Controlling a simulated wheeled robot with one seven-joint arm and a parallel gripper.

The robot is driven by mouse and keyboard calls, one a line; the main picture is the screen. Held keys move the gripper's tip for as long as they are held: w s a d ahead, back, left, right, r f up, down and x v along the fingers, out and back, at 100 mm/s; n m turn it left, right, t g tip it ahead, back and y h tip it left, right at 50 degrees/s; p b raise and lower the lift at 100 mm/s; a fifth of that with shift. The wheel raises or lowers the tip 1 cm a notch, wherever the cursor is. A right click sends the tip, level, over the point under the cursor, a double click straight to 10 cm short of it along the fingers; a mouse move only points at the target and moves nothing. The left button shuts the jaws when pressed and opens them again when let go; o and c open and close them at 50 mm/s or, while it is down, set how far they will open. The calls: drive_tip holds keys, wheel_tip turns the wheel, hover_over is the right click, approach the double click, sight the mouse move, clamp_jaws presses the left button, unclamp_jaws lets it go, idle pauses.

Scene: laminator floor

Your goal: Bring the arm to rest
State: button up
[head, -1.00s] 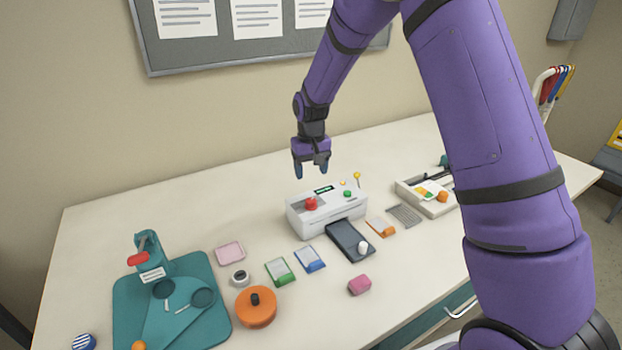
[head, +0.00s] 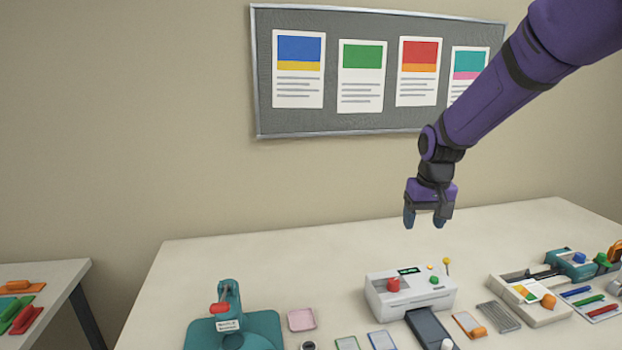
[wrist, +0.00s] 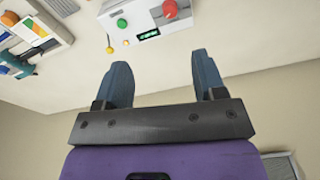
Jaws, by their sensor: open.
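My purple arm reaches in from the top right of the head view. My gripper (head: 425,220) hangs above the back of the table (head: 230,262), with its blue-grey fingers pointing down. In the wrist view the two fingers (wrist: 164,80) stand apart with nothing between them. The gripper is behind and above the white laminator (head: 415,298), clear of it. The laminator has a red knob (head: 393,285) and a green button. It also shows at the top of the wrist view (wrist: 150,22).
A teal press (head: 255,328) with a red handle stands at the left. A pink tray (head: 301,320), a dark slab (head: 430,330) and a cream trimmer (head: 545,312) lie along the table. A noticeboard (head: 330,118) hangs on the wall behind. A side table (head: 60,275) is at far left.

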drive_tip(key=s+d+r+t, duration=0.2)
drive_tip(key=s+d+r, duration=0.1)
drive_tip(key=s+r, duration=1.05)
drive_tip(key=s+d+t, duration=0.1)
drive_tip(key=s+t, duration=0.1)
drive_tip(key=s, duration=1.5)
drive_tip(key=shift+s+d+f, duration=0.15)
drive_tip(key=shift+s+d, duration=0.15)
drive_tip(key=shift+s, duration=0.1)
